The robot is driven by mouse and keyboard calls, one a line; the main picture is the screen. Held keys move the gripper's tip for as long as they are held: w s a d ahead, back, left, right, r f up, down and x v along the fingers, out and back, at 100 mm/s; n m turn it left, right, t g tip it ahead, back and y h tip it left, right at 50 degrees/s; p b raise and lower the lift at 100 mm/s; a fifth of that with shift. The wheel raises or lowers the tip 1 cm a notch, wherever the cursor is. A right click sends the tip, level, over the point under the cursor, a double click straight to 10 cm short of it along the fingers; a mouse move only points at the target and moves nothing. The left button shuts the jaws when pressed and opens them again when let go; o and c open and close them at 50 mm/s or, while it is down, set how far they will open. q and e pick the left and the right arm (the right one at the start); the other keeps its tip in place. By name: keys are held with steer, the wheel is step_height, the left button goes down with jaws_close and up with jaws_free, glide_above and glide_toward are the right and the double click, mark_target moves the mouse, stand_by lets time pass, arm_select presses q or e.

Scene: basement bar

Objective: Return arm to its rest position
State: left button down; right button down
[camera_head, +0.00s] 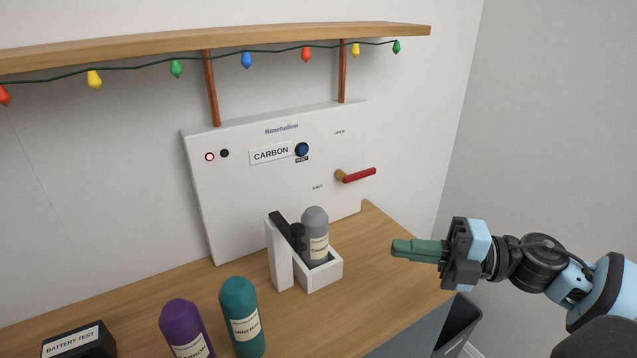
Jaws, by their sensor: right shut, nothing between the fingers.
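My right gripper (402,249) comes in from the right and hangs over the right end of the wooden counter (375,290). Its green fingers are together with nothing between them. It is apart from the wall panel and the white holder, to the right of the holder. My left gripper is not in view.
A white panel (240,200) with a red lever (358,175) and blue button (302,149) stands behind. A white holder (322,280) has a grey bottle (314,222) in it. Teal (238,300) and purple bottles (182,322) and a black box (80,342) stand in front.

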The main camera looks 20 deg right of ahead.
steer(key=w+d+f+m+t+h, duration=0.2)
steer(key=d+f+m+t+h, duration=0.3)
steer(key=f+m+t+h, duration=0.65)
steer(key=s+f+m+g+h, duration=0.1)
steer(key=s+f+m+g, duration=0.1)
steer(key=f+m, duration=0.1)
steer(key=s+f+m+g+h, duration=0.2)
steer(key=f+m+g, duration=0.1)
steer(key=m, duration=0.1)
steer(key=s+d+f+m+g+h, duration=0.1)
steer(key=s+f+m+g+h, duration=0.1)
steer(key=f+m+g, duration=0.1)
steer(key=shift+d+m, duration=0.1)
steer(key=shift+m, duration=0.45)
steer(key=s+a+f+m+g+y, duration=0.1)
steer(key=s+a+f+m+g, duration=0.1)
steer(key=s+a+f+g, duration=0.35)
steer(key=s+a+f+m+g, duration=0.1)
steer(key=s+a+f+g, duration=0.15)
steer(key=s, duration=0.55)
steer(key=s+a+f+m+g+y, duration=0.1)
steer(key=s+a+f+m+g, duration=0.1)
steer(key=s+a+f+g, duration=0.25)
steer(key=w+a+f+t+y, duration=0.1)
steer(key=w+a+f+t, duration=0.2)
steer(key=f+t, duration=0.5)
steer(key=shift+w+f, duration=0.15)
steer(key=shift+w, duration=0.35)
